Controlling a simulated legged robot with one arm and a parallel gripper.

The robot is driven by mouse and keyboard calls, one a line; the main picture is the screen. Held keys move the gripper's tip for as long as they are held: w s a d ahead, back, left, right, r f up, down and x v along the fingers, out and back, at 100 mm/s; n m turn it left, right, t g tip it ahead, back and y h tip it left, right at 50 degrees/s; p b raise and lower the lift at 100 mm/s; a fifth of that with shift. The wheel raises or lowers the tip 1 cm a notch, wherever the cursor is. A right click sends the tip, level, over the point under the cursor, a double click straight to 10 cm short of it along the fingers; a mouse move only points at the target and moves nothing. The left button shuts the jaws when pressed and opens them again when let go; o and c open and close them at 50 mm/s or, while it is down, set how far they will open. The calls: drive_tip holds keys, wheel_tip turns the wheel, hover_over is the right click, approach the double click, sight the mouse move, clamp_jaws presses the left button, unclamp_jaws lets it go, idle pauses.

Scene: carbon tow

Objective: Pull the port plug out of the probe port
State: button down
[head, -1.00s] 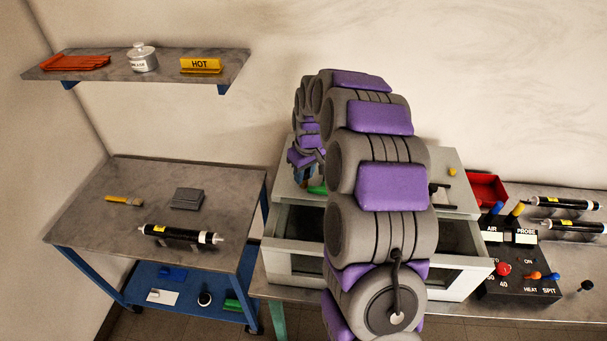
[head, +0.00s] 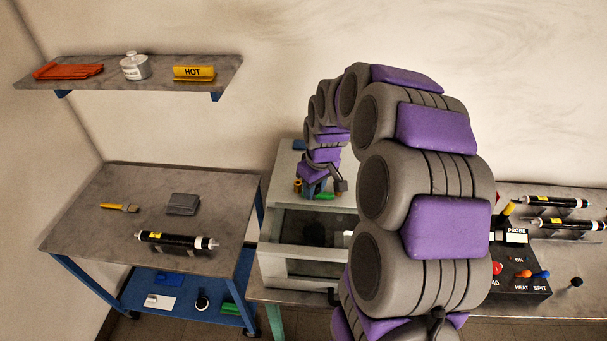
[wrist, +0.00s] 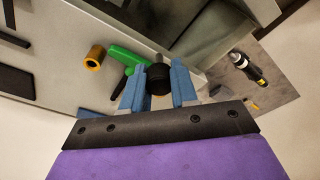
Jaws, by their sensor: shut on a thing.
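My gripper (wrist: 158,88) has two blue fingers closed on a round black plug (wrist: 160,76), with a bit of orange showing below it. A brass, ring-shaped port (wrist: 95,57) stands on the light grey oven top to the left of the fingers in the wrist view, apart from the plug. Its opening looks dark. In the head view the port (head: 297,186) is at the left of the oven top, and my gripper (head: 316,190) is just right of it. The plug cannot be made out there.
A green-handled tool (wrist: 125,58) lies on the oven top beside my gripper. A control box (head: 520,272) stands on the right bench, partly hidden by my arm. A cart (head: 85,222) with a black cylinder is at left.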

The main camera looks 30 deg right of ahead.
drive_tip(key=s+r+p, duration=0.1)
drive_tip(key=s+r, duration=0.2)
drive_tip(key=s, duration=0.4)
drive_tip(key=shift+r+p, duration=0.3)
drive_tip(key=shift+p, duration=0.1)
drive_tip(key=shift+r+p, duration=0.6)
drive_tip(key=shift+r, duration=0.9)
drive_tip(key=shift+r+p, duration=0.6)
drive_tip(key=shift+r, duration=0.9)
drive_tip(key=shift+r+p, duration=0.55)
drive_tip(key=shift+r, duration=0.9)
